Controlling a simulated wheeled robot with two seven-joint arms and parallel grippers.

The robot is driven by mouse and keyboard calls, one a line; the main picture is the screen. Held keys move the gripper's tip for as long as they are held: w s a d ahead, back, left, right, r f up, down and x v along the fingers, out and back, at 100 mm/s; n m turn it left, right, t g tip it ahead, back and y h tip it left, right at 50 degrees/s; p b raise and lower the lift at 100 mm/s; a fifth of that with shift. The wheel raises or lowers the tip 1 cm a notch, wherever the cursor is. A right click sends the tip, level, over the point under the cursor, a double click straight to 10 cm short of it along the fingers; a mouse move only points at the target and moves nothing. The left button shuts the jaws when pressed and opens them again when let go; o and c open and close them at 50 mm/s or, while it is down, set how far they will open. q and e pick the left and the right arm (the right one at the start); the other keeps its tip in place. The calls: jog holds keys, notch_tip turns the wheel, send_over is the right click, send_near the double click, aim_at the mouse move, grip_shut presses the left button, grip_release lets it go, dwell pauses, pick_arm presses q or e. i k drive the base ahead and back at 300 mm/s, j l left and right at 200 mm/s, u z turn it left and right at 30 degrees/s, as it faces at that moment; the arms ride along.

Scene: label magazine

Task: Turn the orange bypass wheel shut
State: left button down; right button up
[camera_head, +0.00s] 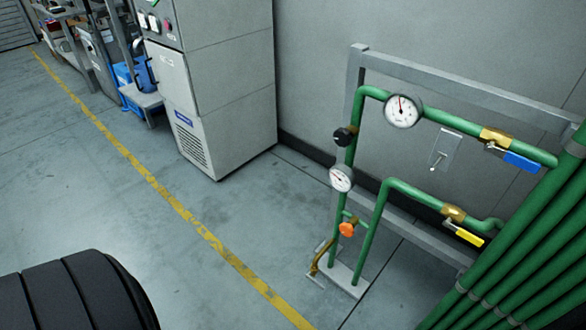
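The orange bypass wheel (347,229) is a small knob low on the green pipework (369,232), right of the picture's middle. It sits on a short link between two upright green pipes, just below the lower gauge (342,178). How far it is turned cannot be told from here. No gripper touches it. Neither my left gripper nor my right gripper is in view.
A black knob (345,136), an upper gauge (403,110), a blue-handled valve (522,161) and a yellow-handled valve (469,237) share the pipework. A grey cabinet (225,85) stands left at the wall. The floor (185,265) before the pipes is clear, with a yellow line (150,178).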

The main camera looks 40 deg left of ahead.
aim_at(346, 229)
jog(key=u, duration=0.85)
jog(key=i+j+z, duration=0.15)
jog(key=j+z, duration=0.2)
jog(key=j, duration=0.25)
jog(key=i+j+z, duration=0.1)
jog(key=j+z, duration=0.25)
jog(key=j, duration=0.3)
jog(key=j+z, duration=0.35)
jog(key=j, duration=0.25)
jog(key=i+j+z, duration=0.25)
jog(key=i+j, duration=0.15)
jog(key=j, duration=0.2)
jog(key=i+j+z, duration=0.1)
jog(key=j, duration=0.25)
jog(key=i+j+z, duration=0.1)
jog(key=i+j, duration=0.15)
jog(key=j, duration=0.1)
